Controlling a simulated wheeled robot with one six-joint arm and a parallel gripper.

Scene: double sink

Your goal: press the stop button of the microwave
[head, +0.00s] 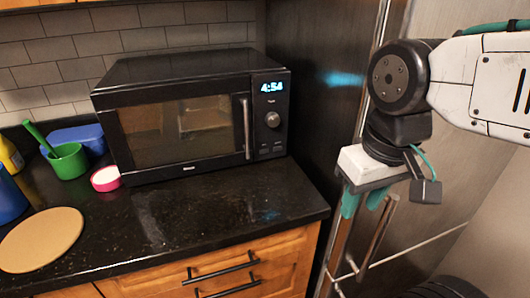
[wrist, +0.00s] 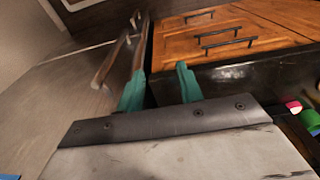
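The black microwave (head: 182,120) stands on the dark counter with its door shut. Its right-hand control panel has a display reading 4:54, a round knob (head: 273,120) and small dark buttons (head: 271,150) at the bottom. The labels are too small to read, so I cannot tell which one is stop. My gripper (head: 362,205) points down in front of the fridge, right of the counter and lower than the panel. Its two teal fingers are apart with nothing between them. The fingers also show in the wrist view (wrist: 160,88), where the microwave is not visible.
A steel fridge (head: 455,195) with long vertical handles is right behind my gripper. The counter (head: 220,208) is clear in front of the microwave. A round tan board (head: 41,240), a green cup (head: 69,161) and a pink bowl (head: 106,179) are at the left. Wooden drawers (head: 275,262) are below.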

